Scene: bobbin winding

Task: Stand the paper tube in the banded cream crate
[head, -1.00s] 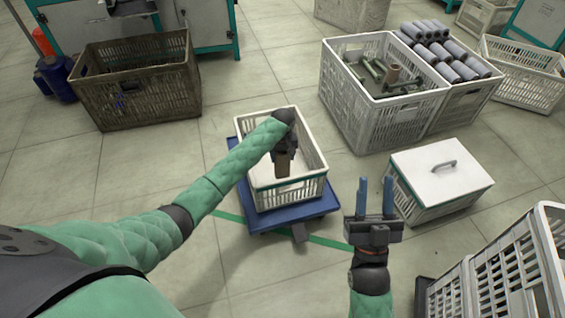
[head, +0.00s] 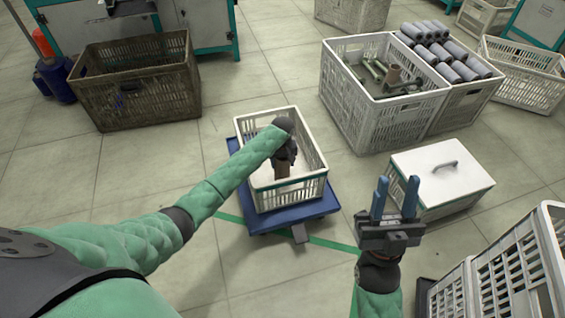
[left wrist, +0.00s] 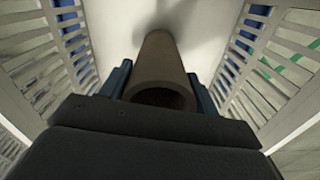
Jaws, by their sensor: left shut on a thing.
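The brown paper tube (head: 282,170) is held by my left gripper (head: 284,160) inside the banded cream crate (head: 318,186). In the left wrist view the tube (left wrist: 160,62) sits between the two blue fingers, and its far end is close to the pale crate floor (left wrist: 205,25). I cannot tell if it touches the floor. The crate has a green band and stands on a blue platform (head: 262,222). My right gripper (head: 396,200) is empty, its two blue fingers up and apart, to the right of the crate.
A lidded crate (head: 440,172) stands to the right. A large cream crate (head: 350,125) with assorted parts and a crate of grey rolls (head: 450,60) stand behind it. A brown crate (head: 150,100) is at the back left. Stacked crates (head: 500,270) are at the lower right.

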